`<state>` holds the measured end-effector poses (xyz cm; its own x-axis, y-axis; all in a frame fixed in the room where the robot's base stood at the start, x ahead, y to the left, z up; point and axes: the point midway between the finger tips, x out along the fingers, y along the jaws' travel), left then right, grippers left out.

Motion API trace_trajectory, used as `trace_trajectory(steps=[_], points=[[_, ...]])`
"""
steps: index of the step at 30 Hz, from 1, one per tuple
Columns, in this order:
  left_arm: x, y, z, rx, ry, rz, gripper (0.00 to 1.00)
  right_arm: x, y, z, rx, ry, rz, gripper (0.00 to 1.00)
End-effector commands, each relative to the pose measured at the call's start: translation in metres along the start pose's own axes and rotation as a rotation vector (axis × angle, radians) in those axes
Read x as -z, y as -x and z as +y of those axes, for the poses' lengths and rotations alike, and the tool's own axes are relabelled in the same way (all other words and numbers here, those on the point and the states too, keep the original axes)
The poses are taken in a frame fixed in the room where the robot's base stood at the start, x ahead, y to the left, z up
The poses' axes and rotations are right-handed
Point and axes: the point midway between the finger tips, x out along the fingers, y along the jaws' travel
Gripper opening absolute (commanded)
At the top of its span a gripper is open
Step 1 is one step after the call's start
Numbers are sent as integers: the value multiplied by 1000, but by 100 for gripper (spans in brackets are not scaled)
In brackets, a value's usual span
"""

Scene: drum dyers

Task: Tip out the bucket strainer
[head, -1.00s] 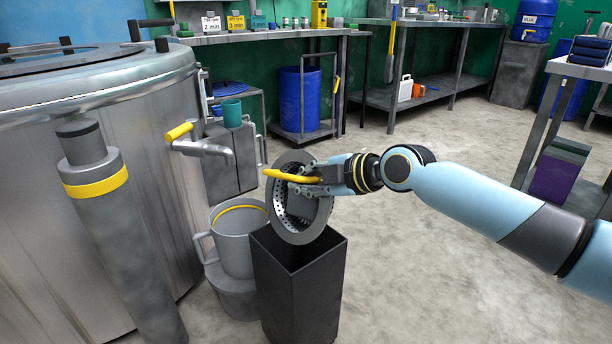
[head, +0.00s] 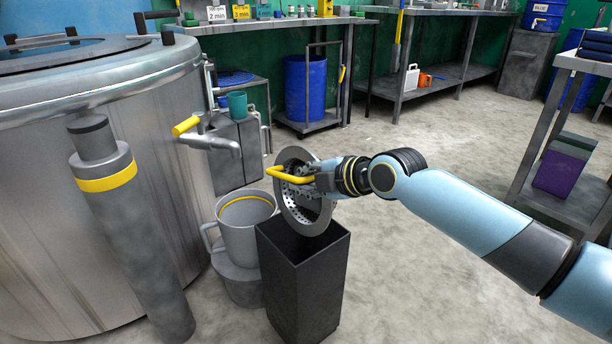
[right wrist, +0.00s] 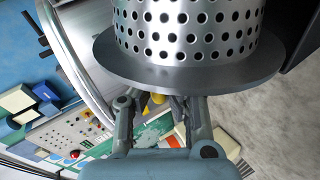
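The bucket strainer (head: 300,215) is a grey perforated metal basket with a wide flat rim and a yellow handle (head: 290,178). It is tilted on its side above the open top of a tall black bin (head: 303,290). My right gripper (head: 302,181) is shut on the yellow handle and holds the strainer up. In the right wrist view the strainer's perforated wall and rim (right wrist: 185,72) fill the top, in front of my fingers (right wrist: 160,115). The inside of the bin is mostly hidden. My left gripper is not in view.
A grey bucket (head: 246,230) with a yellow ring stands on a round support left of the bin. A large steel drum (head: 100,200) with a yellow-handled tap (head: 200,135) stands at the left. Open floor (head: 430,270) lies to the right.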

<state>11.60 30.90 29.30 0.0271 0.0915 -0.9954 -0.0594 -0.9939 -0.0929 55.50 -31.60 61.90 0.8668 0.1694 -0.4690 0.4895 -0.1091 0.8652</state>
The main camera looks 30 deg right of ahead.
Motion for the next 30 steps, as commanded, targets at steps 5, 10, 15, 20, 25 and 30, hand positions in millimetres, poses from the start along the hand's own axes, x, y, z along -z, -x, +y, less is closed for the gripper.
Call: trace_trajectory(steps=[5,10,15,20,25,30], points=[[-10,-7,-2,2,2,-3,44,5,0,1,-2,50,-28,0],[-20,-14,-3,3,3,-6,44,11,-3,-4,1,163,-90,0],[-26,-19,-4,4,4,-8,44,16,-6,-10,5,283,-156,0],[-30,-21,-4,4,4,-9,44,17,-8,-13,6,338,-185,0],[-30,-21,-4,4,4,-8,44,17,-8,-13,6,347,-190,0],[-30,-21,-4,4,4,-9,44,17,-8,-13,6,346,-189,0]])
